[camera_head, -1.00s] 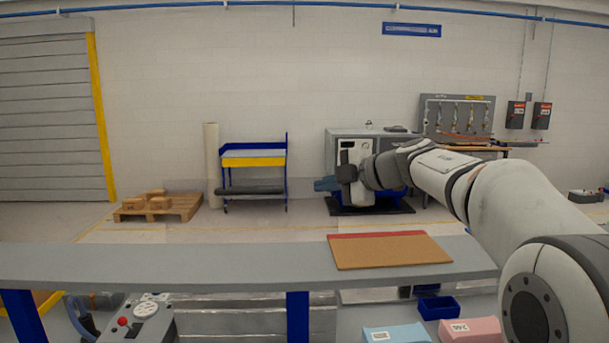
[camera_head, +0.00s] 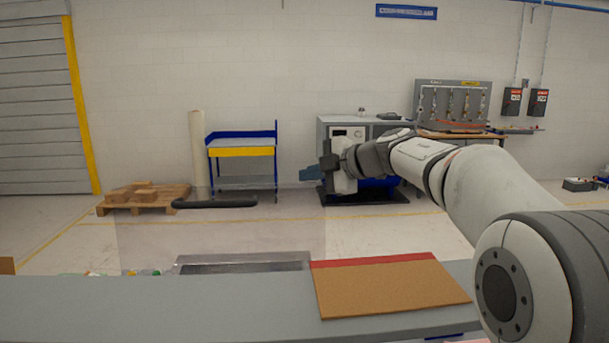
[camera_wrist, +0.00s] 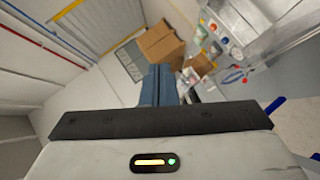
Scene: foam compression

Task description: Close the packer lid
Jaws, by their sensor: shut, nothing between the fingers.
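A clear, see-through panel (camera_head: 222,235) with a black bar handle (camera_head: 215,203) along its top edge stands beyond the bench, left of centre in the head view. It looks like the packer lid, raised open. A grey metal surface (camera_head: 245,263), apparently part of the packer, shows at its base; the rest is hidden behind the bench. My gripper (camera_head: 311,173) is stretched forward, to the right of and above the handle in the picture, and is not on it. Its blue fingers (camera_wrist: 160,85) are together and empty in the wrist view.
A grey bench (camera_head: 150,310) crosses the foreground, bearing a brown board with a red edge (camera_head: 390,285). A blue cart (camera_head: 242,150), a pallet with boxes (camera_head: 143,197) and a grey machine (camera_head: 350,130) stand farther back. Open floor lies between.

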